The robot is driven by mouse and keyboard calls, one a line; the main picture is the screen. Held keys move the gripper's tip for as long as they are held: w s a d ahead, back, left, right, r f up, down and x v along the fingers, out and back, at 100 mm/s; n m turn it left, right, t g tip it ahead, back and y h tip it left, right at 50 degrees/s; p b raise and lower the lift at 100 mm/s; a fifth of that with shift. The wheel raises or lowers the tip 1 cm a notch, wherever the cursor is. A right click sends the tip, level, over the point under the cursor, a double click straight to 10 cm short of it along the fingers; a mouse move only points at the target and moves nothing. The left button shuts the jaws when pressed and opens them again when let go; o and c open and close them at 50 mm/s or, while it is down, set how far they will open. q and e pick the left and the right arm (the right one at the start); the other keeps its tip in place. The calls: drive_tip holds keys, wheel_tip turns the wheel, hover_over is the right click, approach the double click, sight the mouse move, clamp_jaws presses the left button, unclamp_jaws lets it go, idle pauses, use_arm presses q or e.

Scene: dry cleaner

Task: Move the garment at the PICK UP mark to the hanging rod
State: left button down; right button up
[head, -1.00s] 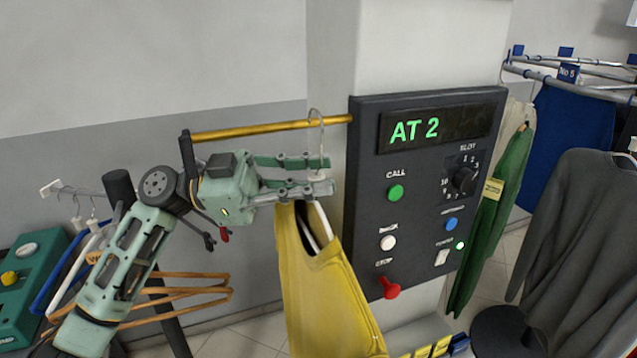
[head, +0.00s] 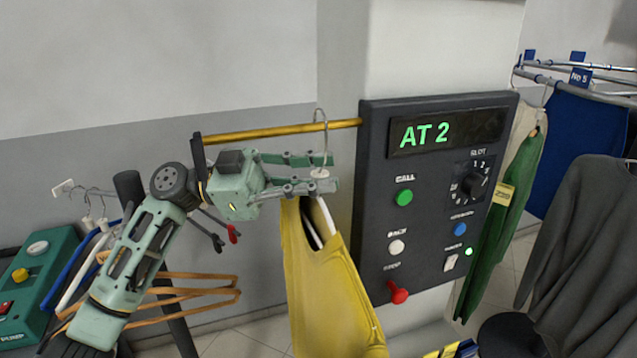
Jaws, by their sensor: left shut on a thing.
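A yellow sleeveless garment (head: 328,285) hangs from a white hanger with a metal hook (head: 320,118). My left gripper (head: 326,172) is shut on the hanger's neck, just below the hook. The brass hanging rod (head: 262,131) runs from a dark upright on the left to the control panel. The hook's curve rises above the rod near its right end and overlaps it in the picture; I cannot tell whether it rests on it. The garment hangs free below my gripper. The PICK UP mark cannot be made out. My right gripper is out of view.
The control panel (head: 430,190), reading "AT 2", stands close to the right of the garment. A green garment (head: 508,200), a grey sweater (head: 585,255) and blue cloth (head: 575,150) hang farther right. Orange hangers (head: 190,290) and a green pump box (head: 35,285) are at lower left.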

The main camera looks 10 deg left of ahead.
use_arm(q)
drive_tip(key=shift+w+a, duration=0.2)
drive_tip(key=shift+w+a+b, duration=0.1)
drive_tip(key=shift+b, duration=0.2)
drive_tip(key=shift+w+a+b, duration=0.6)
drive_tip(key=shift+w+a, duration=0.15)
drive_tip(key=shift+w, duration=0.35)
drive_tip(key=shift+w+a+b, duration=0.25)
drive_tip(key=shift+w+a, duration=0.2)
drive_tip(key=shift+w, duration=0.2)
drive_tip(key=shift+w+a+b, duration=0.25)
drive_tip(key=shift+w+a, duration=0.15)
drive_tip(key=shift+w, duration=0.2)
drive_tip(key=shift+f+b, duration=1.55)
drive_tip(key=shift+b, duration=0.7)
